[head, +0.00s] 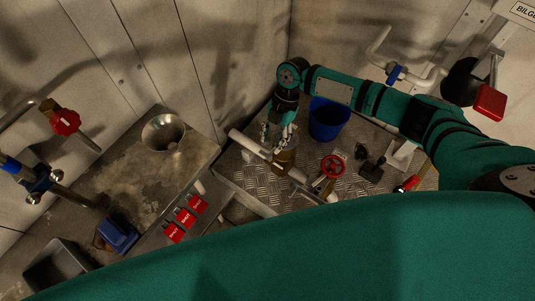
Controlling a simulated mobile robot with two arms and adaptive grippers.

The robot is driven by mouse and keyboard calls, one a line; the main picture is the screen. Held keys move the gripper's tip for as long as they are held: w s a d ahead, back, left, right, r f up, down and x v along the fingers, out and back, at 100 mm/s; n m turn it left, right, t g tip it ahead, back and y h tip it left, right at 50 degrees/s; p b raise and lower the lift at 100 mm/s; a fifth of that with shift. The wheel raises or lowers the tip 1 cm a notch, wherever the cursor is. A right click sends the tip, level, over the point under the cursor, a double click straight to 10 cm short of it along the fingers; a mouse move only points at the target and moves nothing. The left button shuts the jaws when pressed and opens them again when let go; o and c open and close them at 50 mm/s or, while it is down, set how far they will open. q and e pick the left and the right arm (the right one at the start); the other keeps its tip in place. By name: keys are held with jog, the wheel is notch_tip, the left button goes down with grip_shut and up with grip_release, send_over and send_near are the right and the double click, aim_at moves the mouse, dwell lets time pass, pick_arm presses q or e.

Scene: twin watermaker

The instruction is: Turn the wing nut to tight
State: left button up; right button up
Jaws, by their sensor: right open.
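My right gripper (278,134) reaches down from its teal arm, open, close above a brown cylindrical housing (284,160) on the pale horizontal pipe. I cannot tell whether the fingers touch anything. I cannot make out the wing nut; it is too small to tell or hidden behind the fingers. My left gripper is not in view.
A red handwheel valve (332,166) sits on the pipe (315,192) to the right. A blue bucket (328,121) stands just behind the gripper. Red tags (186,217) and a metal funnel (163,132) are to the left. The worktop around the funnel is mostly clear.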

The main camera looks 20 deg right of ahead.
aim_at(268, 155)
jog(key=x, duration=0.3)
jog(key=shift+s+a+f, duration=0.1)
jog(key=shift+s+f, duration=0.05)
jog(key=shift+f, duration=0.15)
jog(key=shift+x, duration=1.15)
jog(key=shift+a+f, duration=0.1)
jog(key=shift+f, duration=0.25)
jog(key=shift+a+f, duration=0.1)
jog(key=shift+f, duration=0.15)
jog(key=c, duration=0.8)
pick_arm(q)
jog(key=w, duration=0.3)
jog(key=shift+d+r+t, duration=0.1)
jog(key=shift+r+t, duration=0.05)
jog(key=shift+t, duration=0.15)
pick_arm(e)
jog(key=shift+r, duration=0.1)
grip_shut()
